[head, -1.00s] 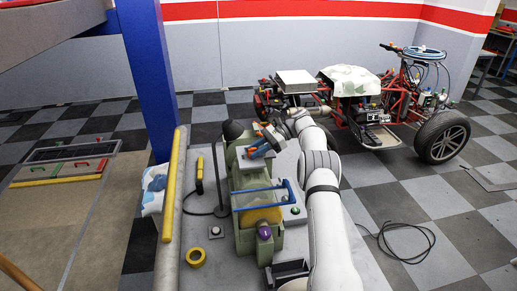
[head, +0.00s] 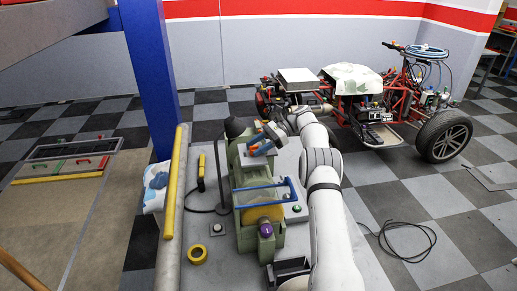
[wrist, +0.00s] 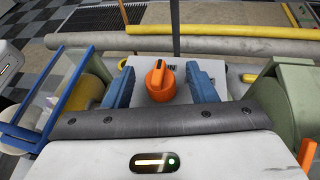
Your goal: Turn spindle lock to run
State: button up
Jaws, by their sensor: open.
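The spindle lock is an orange rotary knob (wrist: 161,82) on a white plate (wrist: 146,64), seen in the wrist view. A dark mark on the knob points away from my wrist, roughly toward partly hidden dark lettering on the plate. My gripper (wrist: 162,86) is open, with one blue finger on each side of the knob. A gap shows on both sides, and the fingers do not appear to press on it. In the head view my gripper (head: 262,147) is over the green machine (head: 246,235); the knob cannot be made out clearly there.
A blue guard frame (head: 262,188) stands over a yellow wheel (head: 262,212) close to my gripper. Green machine housing (wrist: 285,95) rises on the right in the wrist view. A yellow tape roll (head: 197,256) and a yellow rail (head: 174,180) lie left of the machine.

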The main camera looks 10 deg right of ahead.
notch_tip(320, 180, up, 9)
jog(key=shift+r+b, duration=0.1)
jog(key=shift+b, duration=0.25)
jog(key=shift+a+r, duration=0.2)
jog(key=shift+r, duration=0.15)
jog(key=r, duration=0.1)
jog(key=s+a+r+h, duration=0.1)
jog(key=s+a+r+n+t+h+b, duration=0.1)
jog(key=shift+s+r, duration=0.1)
jog(key=shift+r, duration=0.3)
jog(key=s+a+r+n+t+h+b, duration=0.1)
jog(key=s+r+n+h, duration=0.15)
jog(key=s, duration=0.55)
jog(key=s+a+r+n+t+h+b, duration=0.1)
jog(key=s+n+h, duration=0.2)
jog(key=s, duration=0.5)
jog(key=s+d+f+n+t+h, duration=0.1)
jog(key=s+f+n+h, duration=0.1)
jog(key=s, duration=0.7)
jog(key=s+d+f+n+t+h+b, duration=0.1)
jog(key=s+f+n, duration=0.3)
jog(key=s, duration=0.5)
jog(key=s+d+f+n+t+h+b, duration=0.1)
jog(key=s+d+f+n+h, duration=0.1)
jog(key=s+f, duration=0.4)
jog(key=s+d+n, duration=0.1)
jog(key=s, duration=0.2)
jog(key=shift+s+n+h, duration=0.35)
jog(key=shift+s, duration=0.05)
